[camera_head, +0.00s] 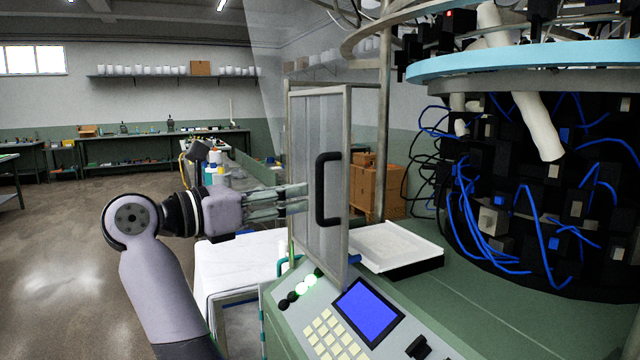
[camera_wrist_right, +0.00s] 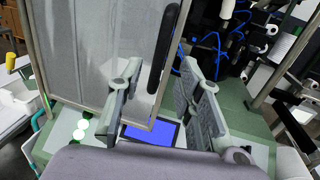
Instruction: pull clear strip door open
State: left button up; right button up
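The clear strip door (camera_head: 308,140) is a see-through panel in a grey metal frame, standing upright at the front corner of the knitting machine. It carries a black bar handle (camera_head: 328,188). My right gripper (camera_head: 303,197) is level with the handle and just left of it, its fingertips overlapping the door's left part. In the right wrist view my right gripper (camera_wrist_right: 162,75) is open and empty, its fingers spread apart. The handle (camera_wrist_right: 165,45) shows beyond the gap between them, and the door panel (camera_wrist_right: 85,50) is at left. Contact cannot be told. My left gripper is out of view.
A control panel with a blue screen (camera_head: 368,311) and keypad (camera_head: 335,338) lies below the door. A white tray (camera_head: 395,243) sits on the green machine top behind it. The round machine with blue cables (camera_head: 545,200) fills the right. Open floor (camera_head: 70,260) is at left.

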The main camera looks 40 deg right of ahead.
aim_at(319, 215)
jog(key=d, duration=0.4)
jog(key=d+p, duration=0.1)
jog(key=d, duration=0.2)
jog(key=shift+s+d, duration=0.1)
jog(key=shift+s, duration=0.3)
jog(key=shift+c, duration=0.4)
grip_shut()
